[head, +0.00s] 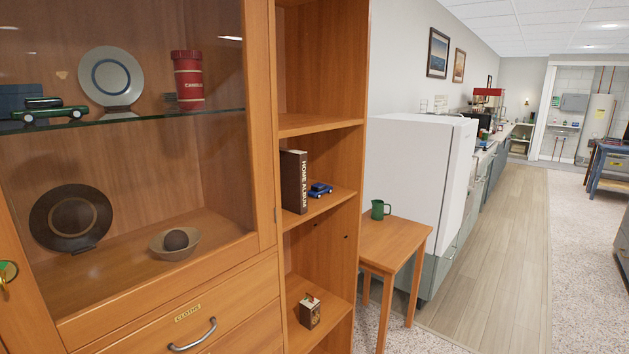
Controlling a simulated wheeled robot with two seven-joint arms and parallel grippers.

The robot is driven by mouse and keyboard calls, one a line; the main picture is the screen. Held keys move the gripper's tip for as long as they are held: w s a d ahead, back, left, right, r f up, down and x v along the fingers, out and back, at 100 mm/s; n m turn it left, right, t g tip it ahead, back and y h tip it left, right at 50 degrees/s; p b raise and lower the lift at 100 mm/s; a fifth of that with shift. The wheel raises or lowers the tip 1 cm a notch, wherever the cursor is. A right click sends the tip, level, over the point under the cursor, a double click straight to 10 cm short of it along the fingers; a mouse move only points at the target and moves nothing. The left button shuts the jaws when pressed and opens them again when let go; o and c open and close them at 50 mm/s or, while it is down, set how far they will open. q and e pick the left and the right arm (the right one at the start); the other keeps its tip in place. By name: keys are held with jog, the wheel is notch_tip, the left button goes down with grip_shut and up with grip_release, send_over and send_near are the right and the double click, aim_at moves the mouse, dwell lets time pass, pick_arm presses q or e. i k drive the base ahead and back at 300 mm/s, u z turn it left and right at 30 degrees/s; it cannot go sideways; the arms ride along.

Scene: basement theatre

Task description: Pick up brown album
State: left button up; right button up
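The brown album (294,181) stands upright on the middle open shelf (318,206) of the wooden cabinet in the head view. Its spine faces out and has pale lettering that reads "HOME ALBUM". It stands close to the shelf's left side. A small blue toy car (320,190) sits on the same shelf just right of the album. Neither of my grippers shows in the head view.
A glass-fronted section (130,150) with plates, a bowl and a green car is left of the shelves. A small brown box (309,311) is on the lower shelf. A wooden side table (395,240) with a green mug (380,209) stands right. Floor lies open farther right.

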aim_at(293, 163)
jog(key=z, duration=1.35)
jog(key=i, duration=2.7)
jog(key=z, duration=0.95)
jog(key=i, duration=0.65)
jog(key=u, duration=3.4)
